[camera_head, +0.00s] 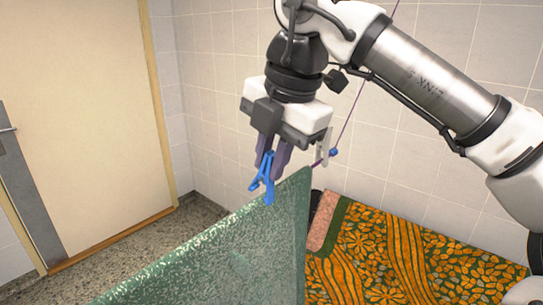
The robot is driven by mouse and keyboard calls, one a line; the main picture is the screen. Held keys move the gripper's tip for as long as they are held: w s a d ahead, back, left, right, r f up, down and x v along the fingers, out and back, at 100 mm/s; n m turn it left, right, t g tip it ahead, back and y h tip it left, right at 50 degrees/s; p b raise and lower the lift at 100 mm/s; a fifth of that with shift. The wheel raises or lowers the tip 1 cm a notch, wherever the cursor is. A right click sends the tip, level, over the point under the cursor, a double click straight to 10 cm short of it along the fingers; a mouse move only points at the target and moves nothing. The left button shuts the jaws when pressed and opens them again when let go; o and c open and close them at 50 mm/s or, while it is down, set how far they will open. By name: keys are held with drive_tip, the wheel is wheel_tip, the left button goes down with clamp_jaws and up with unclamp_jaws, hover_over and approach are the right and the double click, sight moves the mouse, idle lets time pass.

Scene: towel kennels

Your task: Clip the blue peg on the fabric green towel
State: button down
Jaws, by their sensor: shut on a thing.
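My gripper (272,158) is shut on a blue peg (265,178), which hangs with its legs pointing down. The green towel (236,253) hangs in the lower middle of the head view, its top edge sloping up to a corner at the right. The peg's lower end is at or just in front of the towel's top edge in the picture; I cannot tell whether they touch. A second small blue thing (334,152), perhaps another peg, sits on a thin purple line just right of the towel's upper corner.
The thin purple line (354,105) runs up behind my arm. An orange and green patterned cloth (400,255) lies to the right, with a pinkish piece (325,221) at its left edge. A cream door (82,120) is at the left. Tiled walls (215,100) stand behind.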

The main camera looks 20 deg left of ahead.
drive_tip(key=shift+f+b, duration=0.55)
drive_tip(key=shift+f, duration=0.15)
idle(0.5)
drive_tip(key=shift+f, duration=0.3)
drive_tip(key=c, duration=0.8)
unclamp_jaws()
drive_tip(key=shift+r, duration=0.1)
wheel_tip(320, 180, up, 5)
drive_tip(key=p, duration=0.4)
drive_tip(key=shift+r, duration=1.4)
